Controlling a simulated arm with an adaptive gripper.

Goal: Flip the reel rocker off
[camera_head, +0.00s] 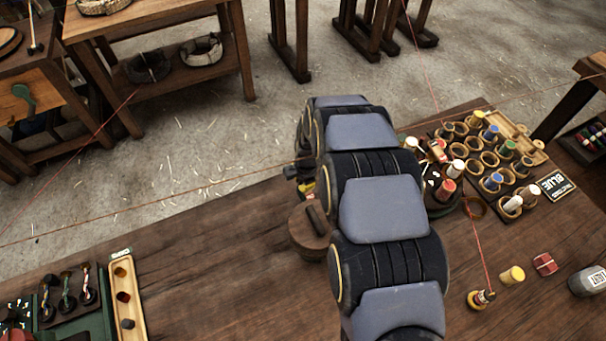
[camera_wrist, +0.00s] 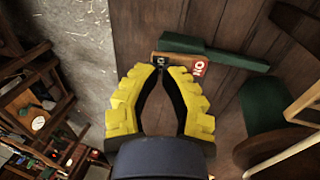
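In the wrist view, a small box with a dark top and tan side (camera_wrist: 172,60), which looks like the reel rocker's housing, sits on the dark wooden bench just beyond my fingertips. A red label (camera_wrist: 200,67) with white letters, seen upside down, is at its right end. My gripper (camera_wrist: 159,74) has its two yellow fingers apart, with nothing seen held between them. Whether the fingertips touch the box, and which way the rocker is tipped, I cannot tell. In the head view my arm hides the rocker and nearly all of my gripper.
A green bar (camera_wrist: 213,52) lies just beyond the box. A dark green cylinder (camera_wrist: 264,104) stands to the right. In the head view a round wooden piece (camera_head: 308,236) is left of my arm, and a rack of bobbins (camera_head: 478,160) is right. Red strands cross the scene.

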